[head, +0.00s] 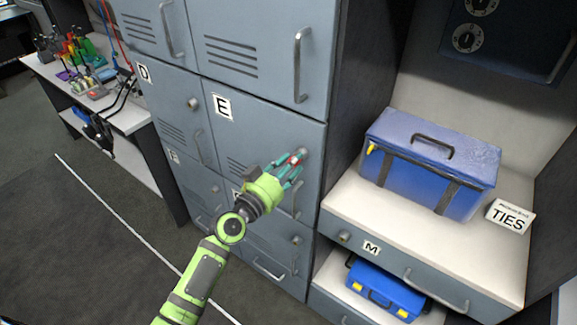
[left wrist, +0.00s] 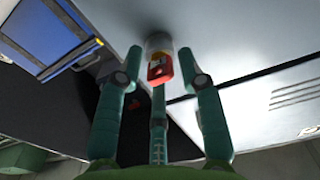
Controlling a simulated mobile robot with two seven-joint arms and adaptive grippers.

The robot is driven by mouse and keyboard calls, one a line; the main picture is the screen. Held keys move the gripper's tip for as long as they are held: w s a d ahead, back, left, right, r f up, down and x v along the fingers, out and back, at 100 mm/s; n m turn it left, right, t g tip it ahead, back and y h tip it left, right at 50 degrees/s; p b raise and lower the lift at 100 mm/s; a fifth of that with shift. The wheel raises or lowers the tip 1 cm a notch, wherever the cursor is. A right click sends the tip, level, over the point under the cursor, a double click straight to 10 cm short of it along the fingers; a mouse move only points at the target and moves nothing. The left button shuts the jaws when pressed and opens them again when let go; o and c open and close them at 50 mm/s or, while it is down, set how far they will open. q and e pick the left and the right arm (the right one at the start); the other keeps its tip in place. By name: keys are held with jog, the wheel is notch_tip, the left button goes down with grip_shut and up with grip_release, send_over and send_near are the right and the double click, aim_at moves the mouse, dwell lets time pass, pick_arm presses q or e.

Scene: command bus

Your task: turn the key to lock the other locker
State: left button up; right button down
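The grey locker marked E (head: 265,130) is shut, with a round silver lock (head: 302,152) near its right edge. A red key (head: 294,160) sits at this lock. In the left wrist view the red key (left wrist: 160,70) shows in the lock cylinder (left wrist: 159,45), between my fingers. My left gripper (head: 292,171) is in front of the lock, its teal fingers spread around the key with gaps visible on both sides. The locker marked D (head: 170,95) is to the left, shut, with a round lock (head: 193,104) and no red key showing there. My right gripper is out of view.
More locker doors with handles (head: 298,65) are above and below. On the right, a blue case (head: 430,160) stands on a white-topped drawer unit (head: 345,205) beside a TIES sign (head: 510,216). A tool bench (head: 125,115) is at the far left. Floor (head: 90,255) is open at left.

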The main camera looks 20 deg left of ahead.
pick_arm(q)
jog(key=shift+c, duration=0.4)
jog(key=c, duration=0.7)
jog(key=shift+a, duration=0.1)
jog(key=n, duration=0.3)
jog(key=shift+d+f+n, duration=0.2)
jog(key=shift+n, duration=0.1)
jog(key=shift+p, duration=0.3)
